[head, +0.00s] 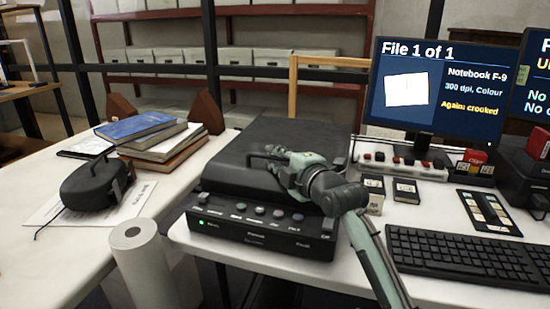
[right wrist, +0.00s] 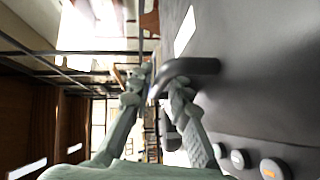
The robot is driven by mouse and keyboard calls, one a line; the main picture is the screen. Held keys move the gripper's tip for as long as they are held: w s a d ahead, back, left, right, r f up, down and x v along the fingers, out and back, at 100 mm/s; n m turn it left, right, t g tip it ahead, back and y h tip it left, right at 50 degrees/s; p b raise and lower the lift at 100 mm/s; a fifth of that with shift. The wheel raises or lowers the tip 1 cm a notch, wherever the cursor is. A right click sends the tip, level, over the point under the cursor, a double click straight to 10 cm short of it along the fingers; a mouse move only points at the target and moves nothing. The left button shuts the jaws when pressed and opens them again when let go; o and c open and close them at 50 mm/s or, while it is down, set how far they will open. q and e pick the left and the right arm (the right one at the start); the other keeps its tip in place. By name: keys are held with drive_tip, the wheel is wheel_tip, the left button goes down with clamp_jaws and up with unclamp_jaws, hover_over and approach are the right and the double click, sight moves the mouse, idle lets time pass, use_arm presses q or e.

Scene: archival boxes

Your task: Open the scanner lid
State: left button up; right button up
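The scanner (head: 262,228) is a dark box on the white table with a row of buttons along its front. Its black lid (head: 300,139) lies flat and down on it. My right gripper (head: 275,160) is at the lid's handle, at the lid's left front. In the right wrist view, the dark curved handle (right wrist: 192,67) runs between the two green-grey fingers of this gripper (right wrist: 158,86). The far fingertip is partly hidden by the handle. My left gripper is out of view.
Left of the scanner are stacked books (head: 150,137), a black round device (head: 92,188) on paper and a white roll (head: 143,262). To the right are a keyboard (head: 470,257), a monitor (head: 435,93) reading "Again: crooked", and small boxes (head: 406,190). Shelves stand behind.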

clamp_jaws()
